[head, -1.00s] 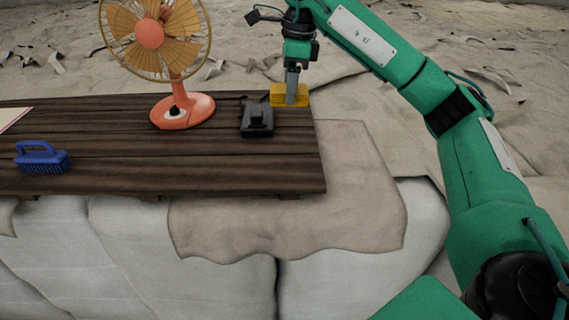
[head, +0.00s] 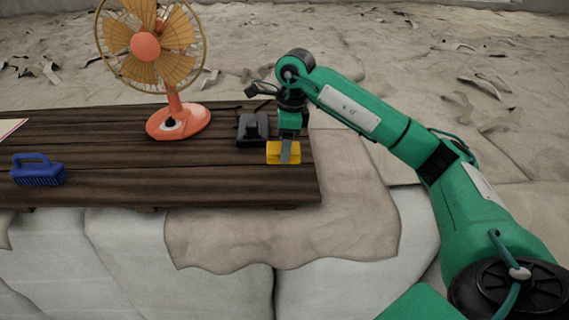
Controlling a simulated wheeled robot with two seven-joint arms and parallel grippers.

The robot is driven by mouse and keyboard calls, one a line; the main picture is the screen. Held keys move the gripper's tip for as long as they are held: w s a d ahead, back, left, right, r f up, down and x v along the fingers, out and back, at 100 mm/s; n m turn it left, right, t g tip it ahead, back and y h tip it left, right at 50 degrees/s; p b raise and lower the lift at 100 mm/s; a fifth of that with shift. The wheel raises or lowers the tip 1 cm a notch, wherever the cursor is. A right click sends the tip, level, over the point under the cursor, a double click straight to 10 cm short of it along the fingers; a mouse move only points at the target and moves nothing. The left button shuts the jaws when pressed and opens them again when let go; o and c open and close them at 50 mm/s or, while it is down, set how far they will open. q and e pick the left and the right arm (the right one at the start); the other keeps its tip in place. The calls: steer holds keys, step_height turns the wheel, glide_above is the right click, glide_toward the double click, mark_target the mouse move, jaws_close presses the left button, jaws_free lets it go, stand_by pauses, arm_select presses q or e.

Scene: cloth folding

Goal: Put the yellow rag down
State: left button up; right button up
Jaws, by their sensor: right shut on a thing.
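The yellow rag (head: 273,153) is a small folded block at the right end of the dark wooden table (head: 120,168). My right gripper (head: 285,158) points down and is shut on the rag, covering its middle. The rag is at or just above the boards; I cannot tell whether it touches them. My left gripper does not show.
A small black device (head: 252,128) stands just behind and left of the rag. An orange fan (head: 180,121) stands farther left. A blue brush (head: 38,172) lies at the front left. A beige cloth (head: 345,215) lies beyond the table's right and front edges.

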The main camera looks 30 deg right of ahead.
mark_target(283, 177)
step_height(283, 177, down, 3)
steer(key=shift+r, duration=0.15)
step_height(283, 177, down, 4)
steer(key=shift+r+p, duration=0.1)
steer(key=shift+p, duration=0.8)
steer(key=shift+s+f, duration=0.1)
steer(key=shift+f, duration=0.2)
steer(key=o, duration=0.9)
steer(key=shift+f, duration=0.1)
steer(key=r+b, duration=0.2)
steer(key=r, duration=0.1)
steer(key=r+b, duration=0.1)
steer(key=r, duration=0.1)
steer(key=shift+d+r, duration=0.2)
steer(key=shift+d, duration=0.1)
steer(key=r, duration=0.2)
steer(key=r+b, duration=0.1)
steer(key=r, duration=0.3)
steer(key=shift+s+d+r, duration=0.15)
steer(key=shift+d, duration=0.15)
steer(key=shift+d+r, duration=0.1)
steer(key=shift+r, duration=0.85)
